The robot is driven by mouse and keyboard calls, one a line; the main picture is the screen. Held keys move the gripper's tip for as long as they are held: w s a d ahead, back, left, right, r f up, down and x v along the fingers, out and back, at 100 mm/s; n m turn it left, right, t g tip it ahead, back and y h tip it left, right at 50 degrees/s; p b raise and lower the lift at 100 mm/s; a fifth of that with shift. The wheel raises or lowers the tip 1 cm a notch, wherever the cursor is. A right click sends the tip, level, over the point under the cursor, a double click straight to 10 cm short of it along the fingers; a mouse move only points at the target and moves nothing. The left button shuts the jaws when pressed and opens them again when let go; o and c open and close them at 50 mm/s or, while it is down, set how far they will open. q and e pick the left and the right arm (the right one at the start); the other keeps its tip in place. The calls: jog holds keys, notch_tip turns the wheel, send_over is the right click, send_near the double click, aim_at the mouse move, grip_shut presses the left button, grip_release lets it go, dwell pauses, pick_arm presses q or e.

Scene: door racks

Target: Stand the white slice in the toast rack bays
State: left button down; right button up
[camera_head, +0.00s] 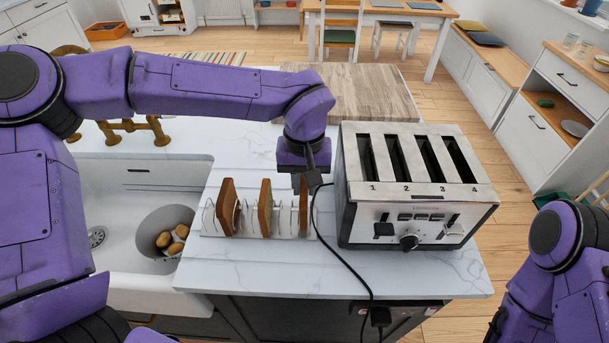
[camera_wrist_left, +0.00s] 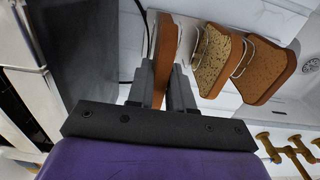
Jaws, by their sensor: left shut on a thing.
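The toast rack (camera_head: 246,236) is a low wire rack on the white counter, left of the toaster. My left gripper (camera_head: 303,182) is at its right end, pointing down and shut on a slice (camera_head: 304,208). In the left wrist view this slice (camera_wrist_left: 164,50) shows mostly its brown crust edge between the fingers, so I cannot tell its face colour. It stands upright at the rightmost part of the rack; whether it rests on the base is hidden. A brown slice (camera_head: 227,205) and a seeded slice (camera_head: 265,208) stand in other bays. My right gripper is out of view.
A four-slot toaster (camera_head: 415,190) stands close to the right of my left gripper, its black cable (camera_head: 345,247) running past the rack. A sink (camera_head: 130,262) with a bowl of potatoes or rolls (camera_head: 165,240) is at the left. A wooden board (camera_head: 350,95) lies behind.

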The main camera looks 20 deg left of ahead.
pick_arm(q)
jog(key=shift+f, duration=0.5)
jog(key=shift+w+f, duration=0.4)
jog(key=shift+f, duration=0.05)
jog(key=shift+s, duration=0.1)
jog(key=c, duration=0.9)
grip_release()
jog(key=shift+s+r, duration=0.15)
jog(key=shift+c, duration=0.2)
notch_tip(320, 180, up, 10)
jog(key=shift+r+b, duration=0.2)
jog(key=shift+b, duration=0.35)
